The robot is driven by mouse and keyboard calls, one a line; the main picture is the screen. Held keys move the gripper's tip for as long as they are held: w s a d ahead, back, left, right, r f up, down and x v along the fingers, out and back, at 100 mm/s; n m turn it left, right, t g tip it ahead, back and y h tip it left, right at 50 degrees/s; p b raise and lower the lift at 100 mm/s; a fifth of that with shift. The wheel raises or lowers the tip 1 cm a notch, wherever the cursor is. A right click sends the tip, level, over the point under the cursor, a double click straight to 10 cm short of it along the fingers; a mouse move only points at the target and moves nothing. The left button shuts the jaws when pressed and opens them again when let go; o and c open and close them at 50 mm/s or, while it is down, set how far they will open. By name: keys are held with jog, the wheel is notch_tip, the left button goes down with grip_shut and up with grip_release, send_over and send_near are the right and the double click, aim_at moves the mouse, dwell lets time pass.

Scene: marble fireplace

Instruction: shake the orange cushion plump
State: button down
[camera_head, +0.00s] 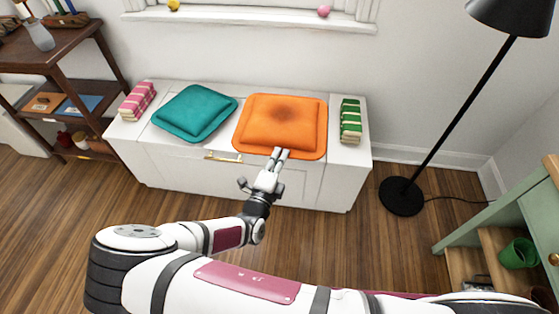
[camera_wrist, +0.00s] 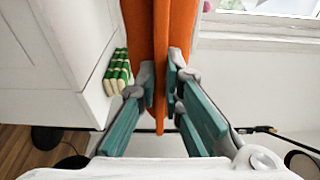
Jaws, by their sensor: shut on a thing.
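The orange cushion (camera_head: 281,122) is square with a flat border and a darker patch in its middle. In the head view it lies on or just over the right part of the white bench (camera_head: 185,160). My gripper (camera_head: 279,155) is at its front edge and shut on that edge. In the wrist view the orange cushion (camera_wrist: 160,40) runs edge-on between the teal finger pads of my gripper (camera_wrist: 163,98). Its underside and the gripped strip are partly hidden.
A teal cushion (camera_head: 195,113) lies left of the orange one. A pink striped stack (camera_head: 138,102) and a green striped stack (camera_head: 350,121) stand at the bench ends. A black floor lamp (camera_head: 402,195) stands to the right. The floor in front of the bench is clear.

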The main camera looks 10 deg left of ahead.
notch_tip(320, 180, up, 4)
jog(key=r+p, duration=0.1)
jog(key=p, duration=0.2)
notch_tip(320, 180, down, 8)
jog(key=b, duration=0.4)
dwell(1.9)
jog(key=shift+r, duration=0.15)
